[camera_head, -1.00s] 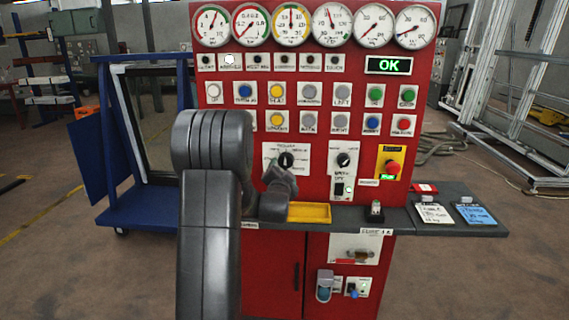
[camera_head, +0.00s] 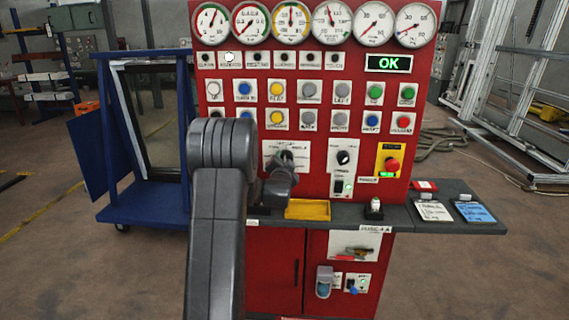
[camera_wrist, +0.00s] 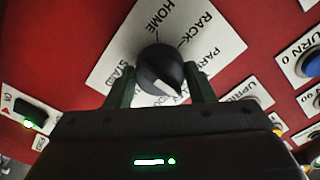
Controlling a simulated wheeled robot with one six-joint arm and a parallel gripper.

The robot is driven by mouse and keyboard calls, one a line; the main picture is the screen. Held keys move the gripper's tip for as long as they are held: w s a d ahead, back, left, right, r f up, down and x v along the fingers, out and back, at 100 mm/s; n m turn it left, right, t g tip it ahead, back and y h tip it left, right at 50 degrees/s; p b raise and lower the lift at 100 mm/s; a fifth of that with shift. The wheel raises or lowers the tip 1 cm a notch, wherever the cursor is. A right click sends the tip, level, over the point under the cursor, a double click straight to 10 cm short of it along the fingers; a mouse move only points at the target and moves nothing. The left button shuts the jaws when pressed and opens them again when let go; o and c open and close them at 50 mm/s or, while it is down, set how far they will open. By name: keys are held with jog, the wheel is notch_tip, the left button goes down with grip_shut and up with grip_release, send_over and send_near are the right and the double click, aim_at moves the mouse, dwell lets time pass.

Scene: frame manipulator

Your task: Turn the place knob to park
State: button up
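The place knob (camera_wrist: 158,68) is a round black knob with a pale pointer mark on a white label plate (camera_wrist: 205,42). The plate reads HOME, RACK, PARK and STAND, with another word partly hidden by the knob. The pointer mark seems to face the lower right in the wrist view, but its exact setting is unclear. My gripper (camera_wrist: 162,74) has one dark green finger on each side of the knob. The fingers are apart, and I cannot tell whether they touch it. In the head view my gripper (camera_head: 284,164) covers most of the knob.
A second black knob (camera_head: 343,158) is to the right, with a red emergency button (camera_head: 392,164) beyond it. Rows of coloured buttons are above. A grey shelf (camera_head: 412,220) with a yellow tray (camera_head: 307,209) juts out below. A green OK display (camera_head: 389,63) is lit.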

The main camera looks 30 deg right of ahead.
jog(key=shift+f+n+b, duration=0.1)
jog(key=shift+n+b, duration=0.2)
jog(key=shift+b, duration=0.15)
jog(key=n+b, duration=0.6)
jog(key=n, duration=0.2)
jog(key=shift+b, duration=0.3)
jog(key=shift+n, duration=0.3)
jog(key=o, duration=1)
jog(key=shift+c, duration=0.2)
jog(key=shift+s, duration=0.1)
